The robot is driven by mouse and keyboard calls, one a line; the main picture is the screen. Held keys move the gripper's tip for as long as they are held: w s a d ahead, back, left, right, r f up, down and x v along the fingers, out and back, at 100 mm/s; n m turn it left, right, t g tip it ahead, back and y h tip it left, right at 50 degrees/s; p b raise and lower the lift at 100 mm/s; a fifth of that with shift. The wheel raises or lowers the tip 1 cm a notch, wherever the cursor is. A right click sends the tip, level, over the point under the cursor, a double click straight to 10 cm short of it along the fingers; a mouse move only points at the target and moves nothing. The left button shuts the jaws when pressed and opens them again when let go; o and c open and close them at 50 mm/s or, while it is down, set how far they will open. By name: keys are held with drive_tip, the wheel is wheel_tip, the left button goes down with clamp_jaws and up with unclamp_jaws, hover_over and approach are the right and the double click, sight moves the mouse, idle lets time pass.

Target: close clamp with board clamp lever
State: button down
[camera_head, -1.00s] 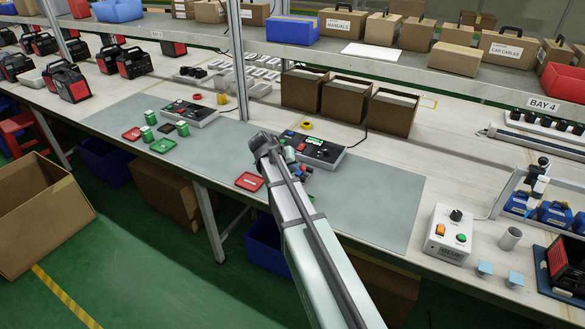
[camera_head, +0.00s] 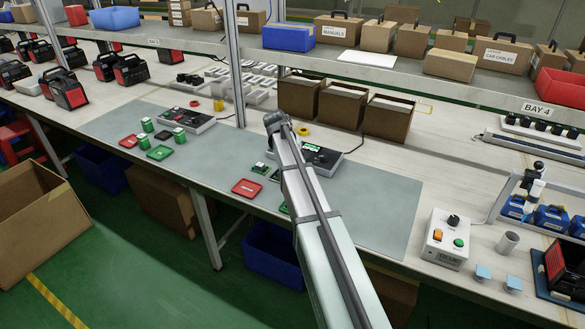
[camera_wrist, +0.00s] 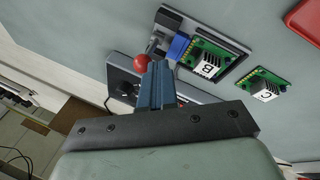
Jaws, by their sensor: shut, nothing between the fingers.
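In the wrist view, my gripper (camera_wrist: 157,82) is shut and empty, its fingertips close beside a red ball knob (camera_wrist: 141,61), apparently the clamp lever's end. I cannot tell whether they touch. Right of the fingers, a green board (camera_wrist: 212,52) with a block marked B sits in a dark fixture (camera_wrist: 171,20). A blue part (camera_wrist: 179,47), perhaps the clamp, is at the board's near-left edge. Most of the lever is hidden by the fingers. In the head view, my arm hides the gripper and most of the fixture; a green board (camera_head: 261,168) shows left of it.
A second green board (camera_wrist: 265,88) marked C lies on the mat to the right. A red tray (camera_head: 247,187) is left of my arm. A test unit (camera_head: 318,157) stands behind it. Open boxes (camera_head: 345,107) and a shelf post (camera_head: 238,70) stand further back.

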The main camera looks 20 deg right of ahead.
drive_tip(key=shift+w+d, duration=0.5)
drive_tip(key=shift+d, duration=0.05)
drive_tip(key=shift+s, duration=0.1)
drive_tip(key=shift+r, duration=0.25)
drive_tip(key=shift+a+r, duration=0.1)
drive_tip(key=shift+r, duration=0.55)
drive_tip(key=w+a+r, duration=0.2)
drive_tip(key=w+r, duration=0.2)
drive_tip(key=r, duration=0.6)
drive_tip(key=shift+w+a+r, duration=0.35)
drive_tip(key=shift+a+r, duration=0.05)
